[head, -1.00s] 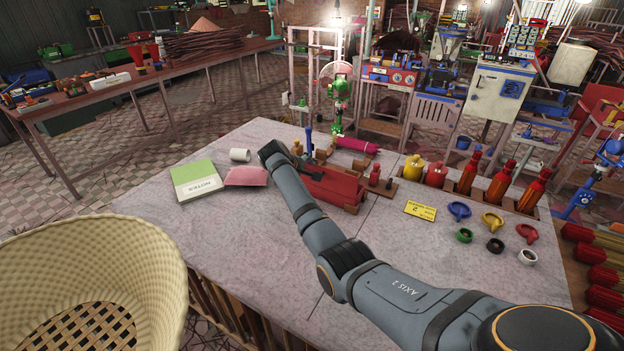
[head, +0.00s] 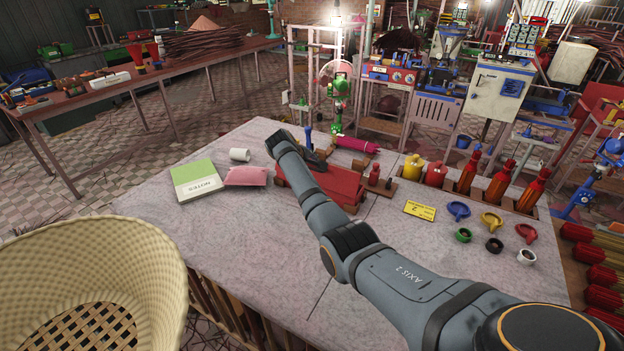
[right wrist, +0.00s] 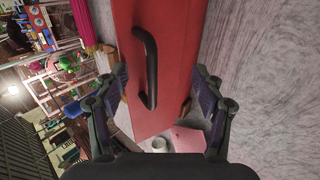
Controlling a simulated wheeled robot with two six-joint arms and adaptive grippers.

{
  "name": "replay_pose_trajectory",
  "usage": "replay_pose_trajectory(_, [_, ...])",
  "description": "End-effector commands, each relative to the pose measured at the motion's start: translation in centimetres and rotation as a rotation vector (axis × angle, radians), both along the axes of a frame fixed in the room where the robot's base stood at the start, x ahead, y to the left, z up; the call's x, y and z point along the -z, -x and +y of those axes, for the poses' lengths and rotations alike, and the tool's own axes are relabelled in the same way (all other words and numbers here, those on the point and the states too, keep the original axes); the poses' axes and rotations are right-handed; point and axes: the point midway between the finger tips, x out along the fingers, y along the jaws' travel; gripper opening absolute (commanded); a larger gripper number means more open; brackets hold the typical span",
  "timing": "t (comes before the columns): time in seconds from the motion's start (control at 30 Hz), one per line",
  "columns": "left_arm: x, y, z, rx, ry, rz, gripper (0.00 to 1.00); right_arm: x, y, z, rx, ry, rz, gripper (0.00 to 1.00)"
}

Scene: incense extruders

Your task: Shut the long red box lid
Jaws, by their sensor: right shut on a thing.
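The long red box (head: 338,184) lies on the grey table, partly behind my right arm. In the right wrist view its red lid (right wrist: 183,50) fills the middle, with a black bar handle (right wrist: 150,68) on it. My right gripper (head: 314,160) is at the box, mostly hidden by my wrist in the head view. In the right wrist view its fingers (right wrist: 161,84) sit on both sides of the red lid, shut on it. How far the lid stands open cannot be told. My left gripper is not in view.
A pink pouch (head: 246,176), a green-and-white notice (head: 196,181) and a white cup (head: 240,155) lie left of the box. Bottles (head: 498,182), coloured rings (head: 491,221) and a yellow card (head: 420,210) are at right. The front of the table (head: 240,250) is clear.

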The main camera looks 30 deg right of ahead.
Motion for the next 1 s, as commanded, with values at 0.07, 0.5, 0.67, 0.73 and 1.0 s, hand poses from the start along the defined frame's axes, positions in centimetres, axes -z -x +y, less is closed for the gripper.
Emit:
replay_pose_trajectory(0.07, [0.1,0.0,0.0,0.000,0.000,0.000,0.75,0.5,0.2,0.2,0.000,-0.005,0.011,0.60])
replay_pose_trajectory(0.5, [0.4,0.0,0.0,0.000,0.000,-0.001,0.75,0.3,-0.6,-0.8,-0.001,-0.006,0.009,0.51])
replay_pose_trajectory(0.67, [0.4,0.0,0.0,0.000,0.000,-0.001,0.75,0.3,-0.6,-0.8,-0.002,-0.006,0.010,0.49])
replay_pose_trajectory(0.73, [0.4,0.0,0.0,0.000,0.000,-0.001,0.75,0.3,-0.6,-0.8,-0.002,-0.007,0.010,0.48])
replay_pose_trajectory(1.0, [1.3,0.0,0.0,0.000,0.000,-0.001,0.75,0.4,-1.1,-1.5,-0.001,-0.007,0.010,0.44])
